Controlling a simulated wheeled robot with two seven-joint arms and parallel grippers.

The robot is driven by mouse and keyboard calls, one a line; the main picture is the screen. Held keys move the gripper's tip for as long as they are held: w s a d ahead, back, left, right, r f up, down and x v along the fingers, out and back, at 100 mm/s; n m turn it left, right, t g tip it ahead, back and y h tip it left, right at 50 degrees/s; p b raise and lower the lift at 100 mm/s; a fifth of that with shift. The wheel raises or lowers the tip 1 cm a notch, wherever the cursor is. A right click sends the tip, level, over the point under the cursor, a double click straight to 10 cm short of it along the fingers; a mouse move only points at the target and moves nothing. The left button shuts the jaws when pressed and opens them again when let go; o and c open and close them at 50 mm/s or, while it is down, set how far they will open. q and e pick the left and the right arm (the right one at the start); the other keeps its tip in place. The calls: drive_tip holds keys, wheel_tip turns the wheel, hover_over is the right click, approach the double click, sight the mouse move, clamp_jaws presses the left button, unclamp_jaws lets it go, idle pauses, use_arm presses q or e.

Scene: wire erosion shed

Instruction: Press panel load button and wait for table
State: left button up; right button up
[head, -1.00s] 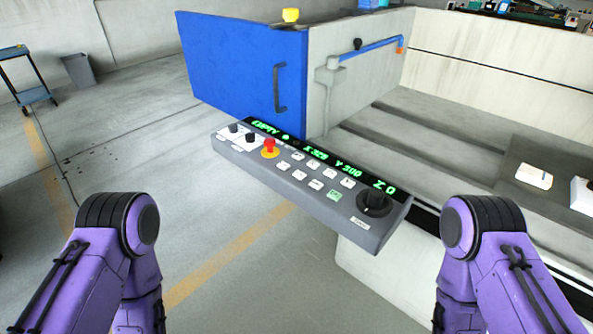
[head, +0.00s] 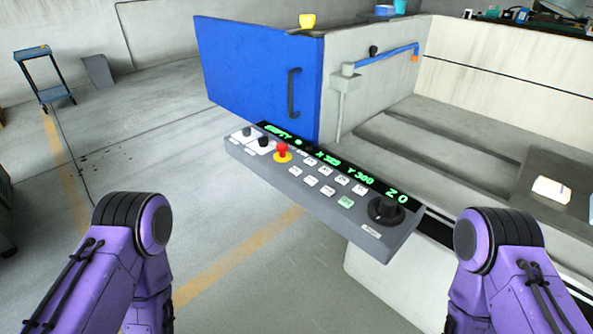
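The control panel (head: 330,208) is a grey slanted console at the middle of the head view, in front of the machine. Its display (head: 330,160) shows green text reading EMPTY, X 320, Y 300 and Z 0. It carries several white buttons (head: 327,190), one green button (head: 346,202), a red emergency stop (head: 282,152) on a yellow base, and a black dial (head: 385,210). The button labels are too small to read. The machine table (head: 440,140) shows at the right, behind the panel. Only my purple arms show at lower left and lower right; both grippers are out of view.
A blue cart (head: 40,70) and a grey bin (head: 98,70) stand far left. The floor left of the panel is clear.

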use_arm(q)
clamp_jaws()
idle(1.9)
